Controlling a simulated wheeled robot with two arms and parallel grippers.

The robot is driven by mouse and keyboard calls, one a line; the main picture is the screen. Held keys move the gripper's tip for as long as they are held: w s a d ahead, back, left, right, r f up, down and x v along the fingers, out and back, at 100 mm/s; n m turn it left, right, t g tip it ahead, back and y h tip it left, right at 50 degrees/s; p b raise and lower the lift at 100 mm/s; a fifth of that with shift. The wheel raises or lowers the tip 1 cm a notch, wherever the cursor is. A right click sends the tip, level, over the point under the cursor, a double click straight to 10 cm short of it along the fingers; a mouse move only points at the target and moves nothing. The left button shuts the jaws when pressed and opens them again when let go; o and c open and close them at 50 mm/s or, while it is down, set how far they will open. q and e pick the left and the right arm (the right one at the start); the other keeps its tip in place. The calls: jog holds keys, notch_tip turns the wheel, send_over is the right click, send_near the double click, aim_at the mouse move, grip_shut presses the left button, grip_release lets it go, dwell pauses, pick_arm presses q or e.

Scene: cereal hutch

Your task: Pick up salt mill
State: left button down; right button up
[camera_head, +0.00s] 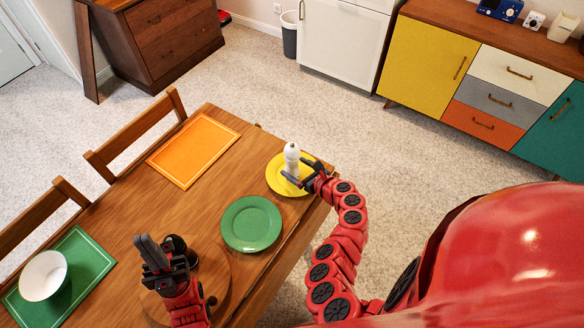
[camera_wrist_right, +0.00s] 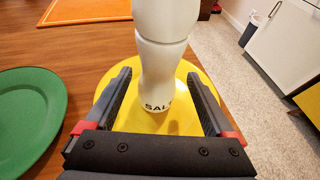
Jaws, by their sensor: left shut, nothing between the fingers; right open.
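The white salt mill (camera_head: 291,160) stands upright on a yellow plate (camera_head: 276,182) near the far right corner of the table. In the right wrist view the mill (camera_wrist_right: 160,70) rises between my fingers, with part of the lettering "SAL" visible near its base and its top cut off by the frame. My right gripper (camera_head: 298,178) is open around the mill's lower part, with gaps on both sides in the wrist view (camera_wrist_right: 158,105). My left gripper (camera_head: 142,244) is shut and empty, raised over the near part of the table above a round wooden board.
A green plate (camera_head: 251,224) lies left of my right arm. An orange placemat (camera_head: 194,150) lies at the far side. A white bowl (camera_head: 43,275) sits on a green placemat (camera_head: 75,252) at the left. Chairs line the left edge. The middle of the table (camera_head: 170,212) is clear.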

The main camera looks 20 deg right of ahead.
aim_at(287, 164)
jog(key=b+x, duration=0.1)
jog(key=x, duration=0.1)
jog(key=b+x, duration=0.1)
jog(key=x, duration=0.1)
jog(key=shift+w+a+f+b, duration=0.15)
jog(key=shift+a+f+b, duration=0.15)
jog(key=shift+f, duration=0.1)
jog(key=shift+w, duration=0.35)
jog(key=shift+r, duration=0.1)
jog(key=shift+c, duration=0.7)
jog(key=shift+a, duration=0.1)
grip_shut()
